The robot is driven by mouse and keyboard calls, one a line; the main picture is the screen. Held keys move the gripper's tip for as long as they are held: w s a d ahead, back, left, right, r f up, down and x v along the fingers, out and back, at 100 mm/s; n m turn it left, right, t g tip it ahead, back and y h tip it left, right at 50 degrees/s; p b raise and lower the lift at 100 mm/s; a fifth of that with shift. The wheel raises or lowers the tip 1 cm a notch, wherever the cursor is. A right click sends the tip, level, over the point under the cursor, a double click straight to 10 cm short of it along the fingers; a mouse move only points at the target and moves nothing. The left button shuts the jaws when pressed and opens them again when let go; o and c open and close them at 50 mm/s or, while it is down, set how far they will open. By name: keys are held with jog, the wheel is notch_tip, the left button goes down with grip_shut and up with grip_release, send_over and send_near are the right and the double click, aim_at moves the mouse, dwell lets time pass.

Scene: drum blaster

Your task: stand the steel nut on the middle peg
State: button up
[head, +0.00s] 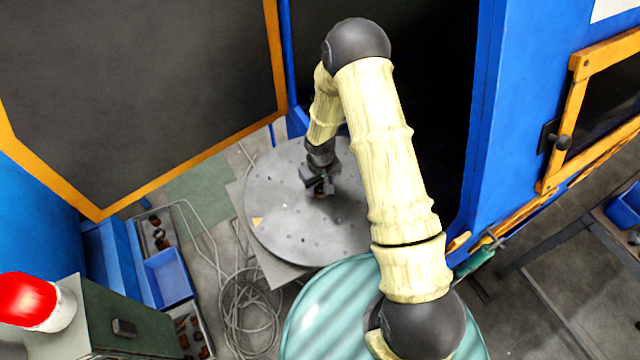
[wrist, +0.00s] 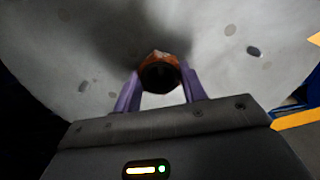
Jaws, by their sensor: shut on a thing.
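My gripper (head: 319,187) is over the round grey turntable plate (head: 290,222) in the head view. In the wrist view its two purple fingers (wrist: 160,82) are shut on a nut (wrist: 159,56), which looks rusty orange-brown with a dark round opening facing the camera. I take it for the steel nut. The grey plate fills the background there. Whether the nut touches the plate or hangs just above it I cannot tell. I can make out no middle peg in either view; the gripper and nut may hide it.
The blue cabinet frame (head: 483,130) is to the right, an open door panel (head: 140,90) to the left. A teal drum (head: 320,305) is in front. Coiled cable (head: 248,305) and blue bins (head: 167,278) lie lower left.

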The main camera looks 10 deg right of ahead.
jog(key=shift+a+f, duration=0.1)
jog(key=shift+f, duration=0.1)
jog(key=o, duration=1.1)
jog(key=shift+r, duration=0.1)
notch_tip(320, 180, up, 12)
jog(key=b, duration=0.3)
jog(key=shift+r, duration=0.1)
